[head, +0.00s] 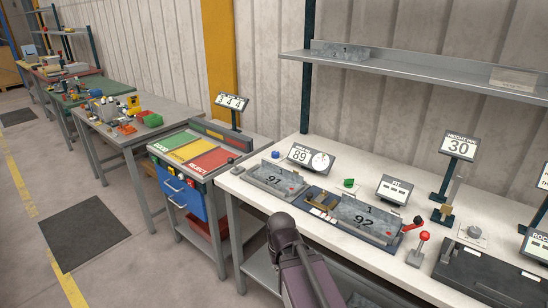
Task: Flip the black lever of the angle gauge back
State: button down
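A sign reading 89 with a round white dial (312,159) stands at the back of the white bench, and its small heading is too blurred to read surely. In front of it a grey metal block marked 91 (270,180) sits in a dark fixture. A second grey block marked 92 (364,222) lies to its right on a dark base with a brass-coloured piece between them. I cannot make out a black lever on the gauge. Part of my dark arm (292,262) rises at the bottom middle, in front of the bench edge. My gripper does not show.
A red-handled lever (412,225) is at the right end of the 92 fixture, and a red ball knob (424,236) stands beside it. A sign reading 30 (459,145) and a dark case (490,272) are right. A shelf (420,72) hangs above. Left stands a sorting table (182,150).

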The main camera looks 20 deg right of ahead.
aim_at(231, 160)
jog(key=z, duration=0.05)
jog(key=k, duration=0.65)
jog(key=u, duration=0.45)
jog(key=i, duration=1.55)
jog(key=z, duration=0.4)
